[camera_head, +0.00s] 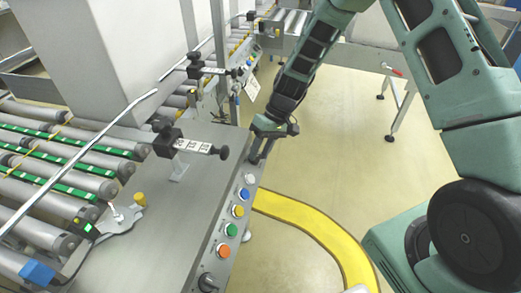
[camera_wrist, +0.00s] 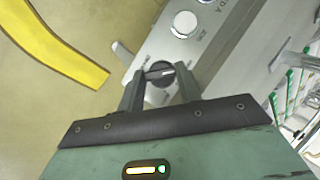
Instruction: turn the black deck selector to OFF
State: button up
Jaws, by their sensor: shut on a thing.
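A black deck selector (camera_wrist: 159,71) shows between my fingertips in the wrist view, on the grey control panel. A pale pointer mark lies across it, roughly sideways in the picture. Small lettering surrounds it, too blurred to read. My gripper (camera_wrist: 160,82) is shut on the selector, one finger on each side. In the head view my gripper (camera_head: 259,152) reaches down to the far end of the panel, and its fingers hide the selector there.
A white button (camera_wrist: 184,24) sits close to the selector. Blue, yellow, green and orange-red buttons (camera_head: 224,251) line the panel, with another black knob (camera_head: 208,283) at its near end. A black clamp with a labelled bar (camera_head: 193,146) stands left of my gripper. Yellow floor marking (camera_head: 310,222) lies right.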

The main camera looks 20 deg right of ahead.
jog(key=shift+r, duration=0.1)
jog(key=m+y+p, duration=0.1)
jog(key=m+y, duration=0.1)
jog(key=m, duration=0.2)
jog(key=shift+d+p, duration=0.15)
jog(key=shift+p, duration=0.2)
jog(key=shift+d+m+y+p, duration=0.1)
jog(key=shift+m+y+p, duration=0.35)
jog(key=shift+m+y, duration=1.1)
jog(key=shift+f+m, duration=0.2)
jog(key=shift+m, duration=0.25)
jog(key=o, duration=1)
jog(key=shift+h, duration=0.25)
